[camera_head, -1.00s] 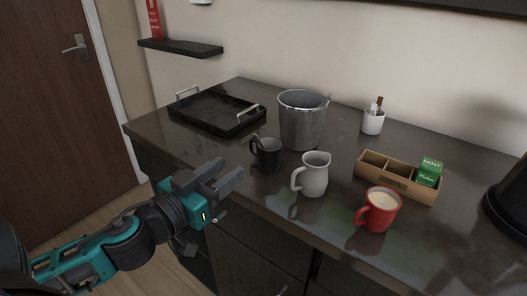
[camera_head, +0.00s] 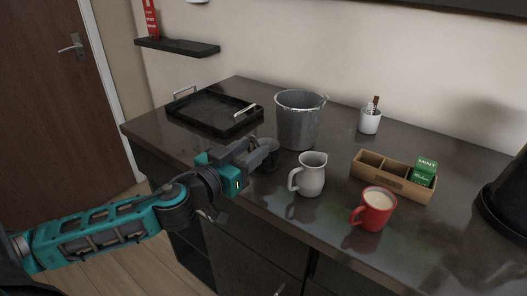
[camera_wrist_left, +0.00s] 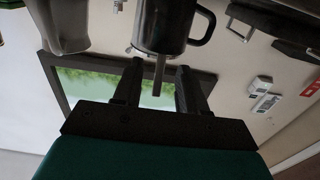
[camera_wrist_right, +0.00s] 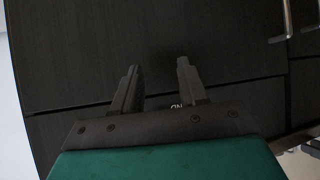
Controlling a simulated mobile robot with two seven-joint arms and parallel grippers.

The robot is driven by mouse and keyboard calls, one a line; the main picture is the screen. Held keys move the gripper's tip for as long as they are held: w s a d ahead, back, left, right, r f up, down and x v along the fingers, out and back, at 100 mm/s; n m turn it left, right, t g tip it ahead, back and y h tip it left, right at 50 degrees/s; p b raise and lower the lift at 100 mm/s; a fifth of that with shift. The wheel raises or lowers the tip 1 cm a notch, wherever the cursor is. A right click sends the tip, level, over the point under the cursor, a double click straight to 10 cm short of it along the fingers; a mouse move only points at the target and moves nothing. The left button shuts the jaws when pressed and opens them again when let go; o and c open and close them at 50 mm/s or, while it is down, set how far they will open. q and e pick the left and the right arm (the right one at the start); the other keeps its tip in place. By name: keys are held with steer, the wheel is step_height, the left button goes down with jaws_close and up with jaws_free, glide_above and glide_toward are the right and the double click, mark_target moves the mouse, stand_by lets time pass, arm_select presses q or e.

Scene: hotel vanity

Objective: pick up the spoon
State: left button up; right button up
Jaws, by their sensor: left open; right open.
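The dark mug (camera_head: 271,157) stands on the counter behind my left gripper (camera_head: 257,152), which partly covers it in the head view. In the left wrist view, the mug (camera_wrist_left: 165,25) shows upside down at the top with its handle to the right. A thin grey stem, apparently the spoon's handle (camera_wrist_left: 159,75), sticks out past its rim. It lies between the tips of my left gripper (camera_wrist_left: 158,80), which is open and apart from it on both sides. The spoon's bowl is hidden. My right gripper (camera_wrist_right: 158,82) is open and empty before a dark cabinet front.
A white jug (camera_head: 309,176) stands right of the mug, with a red mug (camera_head: 372,210) beyond. A metal bucket (camera_head: 297,124) stands behind, a black tray (camera_head: 190,115) back left.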

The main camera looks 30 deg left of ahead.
mark_target(257, 145)
arm_select(q)
steer(key=shift+w+d, duration=0.1)
steer(key=shift+w, duration=1.4)
steer(key=shift+c, duration=0.2)
jaws_close()
